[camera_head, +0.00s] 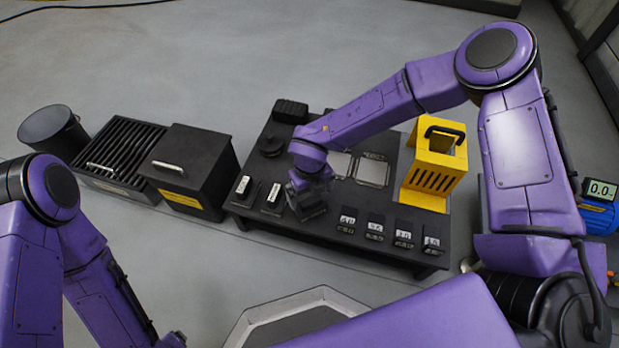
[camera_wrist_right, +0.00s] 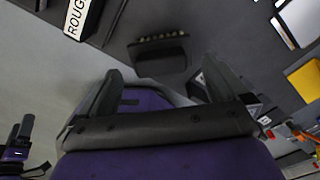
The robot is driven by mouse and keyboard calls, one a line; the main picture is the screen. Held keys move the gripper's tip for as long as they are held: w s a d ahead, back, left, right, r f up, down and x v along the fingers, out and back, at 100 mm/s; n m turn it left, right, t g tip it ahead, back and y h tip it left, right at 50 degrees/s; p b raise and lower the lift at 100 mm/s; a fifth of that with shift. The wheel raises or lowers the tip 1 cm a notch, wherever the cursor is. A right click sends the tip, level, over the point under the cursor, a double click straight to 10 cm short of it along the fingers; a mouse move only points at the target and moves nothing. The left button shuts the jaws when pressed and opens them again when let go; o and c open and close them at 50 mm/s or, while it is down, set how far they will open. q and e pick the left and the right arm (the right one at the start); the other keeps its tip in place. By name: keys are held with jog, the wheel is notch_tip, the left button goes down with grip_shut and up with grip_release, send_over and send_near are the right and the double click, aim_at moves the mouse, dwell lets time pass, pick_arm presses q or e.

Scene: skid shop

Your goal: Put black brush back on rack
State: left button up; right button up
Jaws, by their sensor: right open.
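A dark block with a row of pale tufts along one edge, which looks like the black brush (camera_wrist_right: 160,55), lies in the right wrist view just beyond and between my right fingers. My right gripper (camera_wrist_right: 162,88) is open, with its two fingers apart and nothing held between them. In the head view my right gripper (camera_head: 309,207) is over the front left part of the black table (camera_head: 300,234), and hides what is under it. A gripper that looks like my left one (camera_wrist_right: 20,133) shows small at the lower left of the wrist view; its opening is unclear.
Several labelled black blocks (camera_head: 375,228) line the table's front edge. One labelled ROUGH (camera_wrist_right: 85,15) is near my right gripper. A yellow slotted box (camera_head: 432,165) stands at the right. A black lidded box (camera_head: 190,165) and a grated box (camera_head: 120,150) stand left.

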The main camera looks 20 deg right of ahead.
aim_at(310, 199)
pick_arm(q)
jog(key=r+p, duration=0.2)
jog(key=r, duration=0.1)
jog(key=shift+w+a, duration=0.15)
jog(key=shift+w, duration=0.15)
pick_arm(e)
notch_tip(310, 199, up, 7)
jog(key=shift+f, duration=0.2)
